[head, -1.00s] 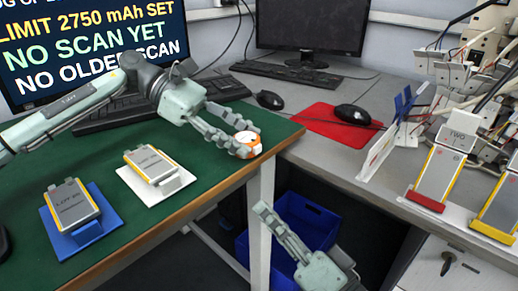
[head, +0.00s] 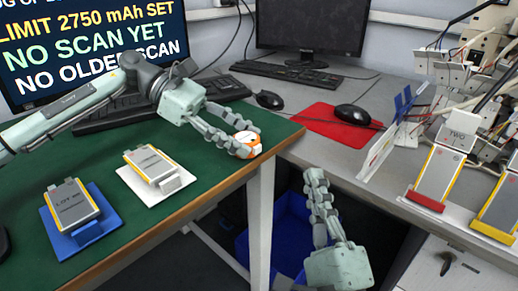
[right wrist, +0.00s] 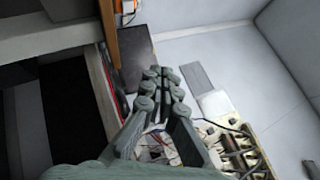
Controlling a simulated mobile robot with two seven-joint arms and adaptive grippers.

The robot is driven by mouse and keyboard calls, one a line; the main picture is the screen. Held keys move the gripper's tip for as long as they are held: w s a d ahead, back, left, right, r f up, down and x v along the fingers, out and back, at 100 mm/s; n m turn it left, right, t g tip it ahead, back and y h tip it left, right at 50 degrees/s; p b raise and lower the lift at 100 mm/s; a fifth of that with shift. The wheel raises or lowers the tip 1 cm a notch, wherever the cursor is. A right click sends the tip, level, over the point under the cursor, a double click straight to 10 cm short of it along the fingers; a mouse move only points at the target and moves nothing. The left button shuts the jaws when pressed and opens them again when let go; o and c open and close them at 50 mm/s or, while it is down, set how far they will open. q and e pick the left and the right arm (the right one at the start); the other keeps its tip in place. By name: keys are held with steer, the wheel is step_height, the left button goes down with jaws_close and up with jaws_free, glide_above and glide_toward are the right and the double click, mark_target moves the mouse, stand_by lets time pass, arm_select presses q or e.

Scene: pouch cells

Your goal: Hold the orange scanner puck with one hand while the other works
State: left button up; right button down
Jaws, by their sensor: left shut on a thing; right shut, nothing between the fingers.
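The orange and white scanner puck (head: 248,143) is at the right edge of the green table (head: 110,185), between the fingers of my left gripper (head: 243,146). That gripper is shut on it; its fingers partly hide the puck. My right gripper (head: 316,178) is shut and empty, pointing up in front of the gap between the green table and the grey bench. In the right wrist view its fingers (right wrist: 160,78) are together with nothing between them. One pouch cell (head: 153,163) lies on a white stand, another (head: 72,203) on a blue stand.
A screen (head: 95,45) at the left reads "NO SCAN YET". A red mat (head: 318,122) with a mouse lies on the grey bench. A blue bin (head: 290,225) is below, between the tables.

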steer(key=w+a, duration=0.6)
stand_by(0.3)
stand_by(1.4)
steer(key=shift+w+a, duration=0.3)
steer(key=shift+w+a, duration=0.35)
stand_by(0.7)
stand_by(0.4)
steer(key=shift+s+d, duration=0.65)
steer(key=shift+s, duration=0.05)
steer(key=shift+s+d, duration=1.75)
